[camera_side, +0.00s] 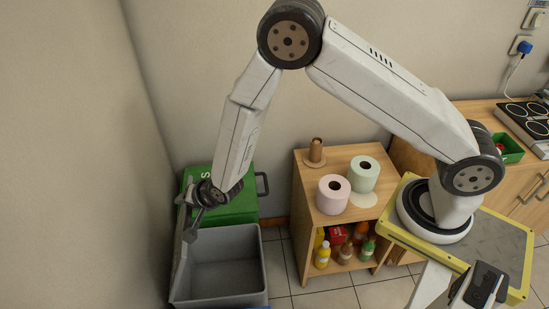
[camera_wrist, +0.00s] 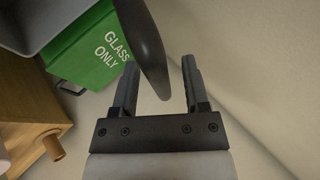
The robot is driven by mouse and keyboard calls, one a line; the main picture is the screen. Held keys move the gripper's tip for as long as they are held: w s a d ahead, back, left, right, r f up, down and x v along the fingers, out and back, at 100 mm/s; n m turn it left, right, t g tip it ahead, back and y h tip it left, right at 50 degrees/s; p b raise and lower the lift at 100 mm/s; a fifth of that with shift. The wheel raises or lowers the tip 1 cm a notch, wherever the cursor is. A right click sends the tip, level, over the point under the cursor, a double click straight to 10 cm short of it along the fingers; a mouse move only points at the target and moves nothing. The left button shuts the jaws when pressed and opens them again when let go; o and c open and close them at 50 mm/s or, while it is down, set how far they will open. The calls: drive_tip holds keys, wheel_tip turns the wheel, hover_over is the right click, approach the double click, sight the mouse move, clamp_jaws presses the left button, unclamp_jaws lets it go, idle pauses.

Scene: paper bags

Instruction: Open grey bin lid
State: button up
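The grey bin (camera_side: 222,266) stands open at the lower left of the side view, with its hollow inside showing. Its grey lid (camera_side: 180,268) stands up steeply along the bin's left side, near the wall. My gripper (camera_side: 190,232) is beside the lid's upper part, above the bin's rear left corner. In the wrist view my gripper (camera_wrist: 160,62) has its two fingers apart. A dark, tapered piece (camera_wrist: 147,45), possibly the lid seen edge-on, reaches down between the fingers. I cannot tell whether it touches them.
A green bin (camera_side: 237,207), lettered "GLASS ONLY" in the wrist view (camera_wrist: 88,48), stands behind the grey bin. A wooden shelf (camera_side: 310,208) with paper rolls and bottles stands to the right. The wall (camera_side: 85,150) is close on the left.

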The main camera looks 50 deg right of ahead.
drive_tip(key=shift+s, duration=0.1)
drive_tip(key=v, duration=0.7)
drive_tip(key=shift+s+r, duration=0.2)
drive_tip(key=shift+r, duration=0.05)
drive_tip(key=shift+d, duration=0.1)
idle(0.5)
drive_tip(key=s+d+r+n+g+h, duration=0.1)
drive_tip(key=s+d+r+n+g, duration=0.2)
drive_tip(key=s+d+r+n, duration=0.2)
drive_tip(key=s+d+r+n+g, duration=0.3)
drive_tip(key=s+d+r+n, duration=0.2)
drive_tip(key=s+d, duration=0.4)
drive_tip(key=d, duration=0.4)
drive_tip(key=shift+s+d+r+n+h, duration=0.2)
drive_tip(key=shift+s+n+h, duration=0.1)
drive_tip(key=shift+h, duration=0.1)
